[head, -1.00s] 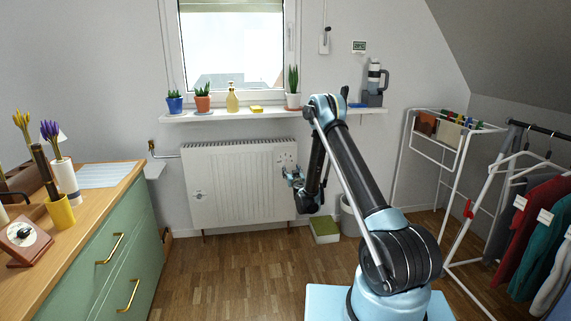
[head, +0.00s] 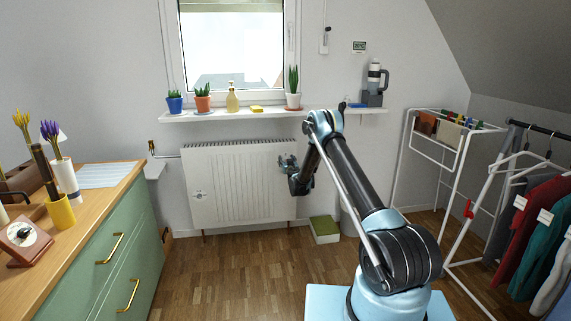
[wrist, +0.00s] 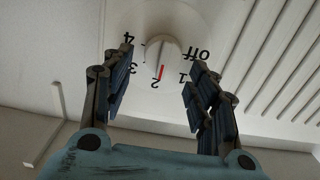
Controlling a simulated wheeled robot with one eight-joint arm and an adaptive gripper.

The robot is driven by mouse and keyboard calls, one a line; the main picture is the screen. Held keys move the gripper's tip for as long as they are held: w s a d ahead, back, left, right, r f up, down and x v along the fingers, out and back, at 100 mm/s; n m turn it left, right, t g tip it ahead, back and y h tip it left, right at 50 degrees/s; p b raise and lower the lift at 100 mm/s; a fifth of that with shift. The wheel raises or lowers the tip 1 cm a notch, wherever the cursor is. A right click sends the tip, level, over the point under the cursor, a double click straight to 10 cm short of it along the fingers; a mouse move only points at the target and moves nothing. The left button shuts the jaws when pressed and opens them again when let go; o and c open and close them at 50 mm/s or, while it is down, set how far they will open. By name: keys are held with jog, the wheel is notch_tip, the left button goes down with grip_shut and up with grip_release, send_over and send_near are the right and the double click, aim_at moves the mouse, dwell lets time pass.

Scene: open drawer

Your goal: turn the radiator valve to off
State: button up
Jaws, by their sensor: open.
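The radiator valve (wrist: 163,50) is a round white knob on a pale disc in the wrist view. Its red mark points at about the 2; the 1, off and 4 also show around it. My gripper (wrist: 160,66) is open, with one finger on each side of the knob, the right one near the 1. I cannot tell whether the fingers touch it. In the head view my gripper (head: 287,163) is at the upper right of the white radiator (head: 235,185) and covers the valve.
A windowsill (head: 215,115) with potted plants and a soap bottle runs above the radiator. A green cabinet (head: 105,250) is at the left, a drying rack (head: 437,150) at the right. The wooden floor between is clear.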

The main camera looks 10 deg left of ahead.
jog(key=shift+w, duration=0.2)
jog(key=c, duration=1)
jog(key=shift+s+a, duration=0.1)
jog(key=shift+a, duration=0.55)
jog(key=shift+c, duration=0.2)
jog(key=shift+d, duration=0.4)
jog(key=shift+n, duration=0.3)
